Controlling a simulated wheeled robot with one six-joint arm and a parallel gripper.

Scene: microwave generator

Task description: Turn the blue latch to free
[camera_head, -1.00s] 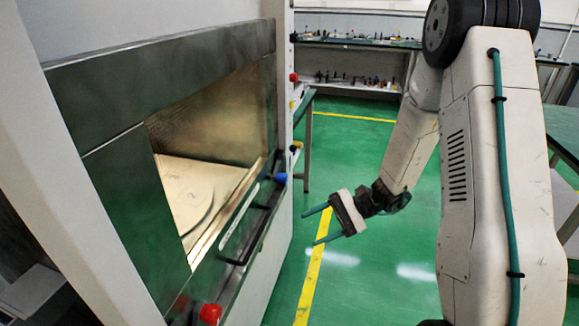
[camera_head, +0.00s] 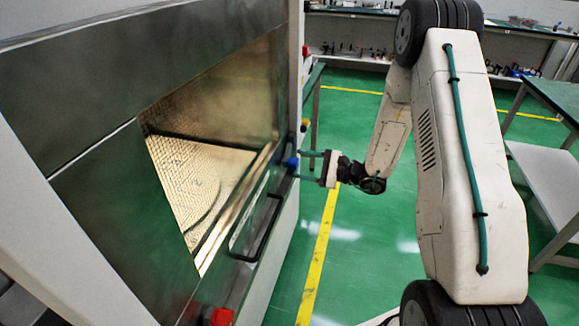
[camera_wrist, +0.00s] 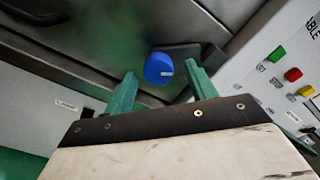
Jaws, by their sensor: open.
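The blue latch (camera_head: 292,163) is a round blue knob on the right edge of the microwave's front. In the wrist view the blue latch (camera_wrist: 159,68) has a small white mark on its right side and sits beside a dark plate. My gripper (camera_head: 306,166) is open, with its two green fingers pointing at the latch. In the wrist view my gripper (camera_wrist: 162,82) has one finger on each side of the knob. I cannot tell whether either finger touches it.
A black door handle (camera_head: 263,230) lies below and left of the latch, and a red knob (camera_head: 218,316) is lower down. Green, red (camera_wrist: 293,75) and yellow buttons are on the panel at right in the wrist view.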

